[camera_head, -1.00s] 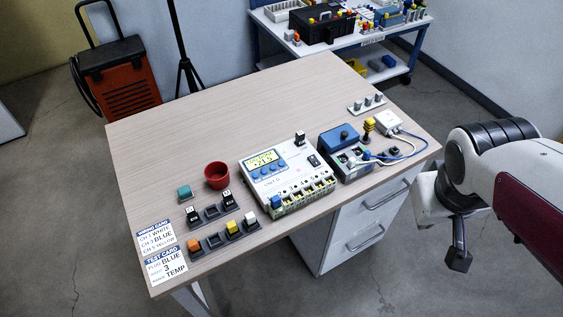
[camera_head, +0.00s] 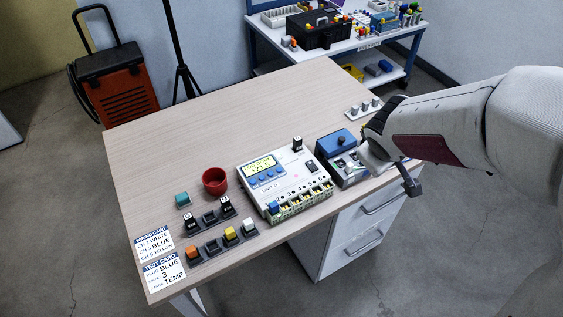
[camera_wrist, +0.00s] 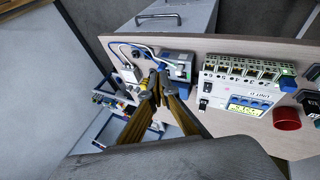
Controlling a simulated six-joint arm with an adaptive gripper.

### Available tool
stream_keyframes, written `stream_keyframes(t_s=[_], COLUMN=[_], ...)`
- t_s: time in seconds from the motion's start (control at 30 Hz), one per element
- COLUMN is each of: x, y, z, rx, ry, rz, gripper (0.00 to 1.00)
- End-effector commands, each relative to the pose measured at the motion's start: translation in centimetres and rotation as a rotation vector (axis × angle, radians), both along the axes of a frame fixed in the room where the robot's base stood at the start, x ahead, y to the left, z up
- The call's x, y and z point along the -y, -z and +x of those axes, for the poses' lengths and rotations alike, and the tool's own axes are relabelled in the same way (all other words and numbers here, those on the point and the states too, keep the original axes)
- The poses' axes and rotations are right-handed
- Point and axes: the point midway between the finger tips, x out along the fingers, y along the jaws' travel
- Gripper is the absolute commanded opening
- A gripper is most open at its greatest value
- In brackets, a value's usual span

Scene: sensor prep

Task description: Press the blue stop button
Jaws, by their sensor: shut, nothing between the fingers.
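The meter unit (camera_head: 285,185) stands on the table with a row of small blue buttons (camera_head: 268,176) under its lit display. The buttons also show in the wrist view (camera_wrist: 249,102). To its right stands a grey box (camera_head: 345,175) with a blue block (camera_head: 336,142) beside it. I cannot read which blue part is marked stop. My gripper (camera_wrist: 158,75) is shut and empty, its fingers appearing in front of the grey box's cable side in the wrist view. Contact cannot be told.
A red cup (camera_head: 215,182), a teal block (camera_head: 182,200), trays of coloured plugs (camera_head: 228,238) and printed cards (camera_head: 160,268) lie to the left. A rack of grey pegs (camera_head: 363,110) stands at the back right. The back of the table (camera_head: 230,120) is clear.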

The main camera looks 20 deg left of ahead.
Motion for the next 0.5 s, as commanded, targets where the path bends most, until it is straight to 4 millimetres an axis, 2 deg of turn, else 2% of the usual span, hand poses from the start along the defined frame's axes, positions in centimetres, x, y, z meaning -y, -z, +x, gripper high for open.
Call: stream_keyframes(t_s=[0.3, 0.5], x=[-6.8, -11.9], y=[2.7, 4.3], z=[4.3, 5.8], rx=[0.061, 0.094], ry=[-0.27, -0.462], rz=[0.001, 0.031], gripper=[0.0, 0.0])
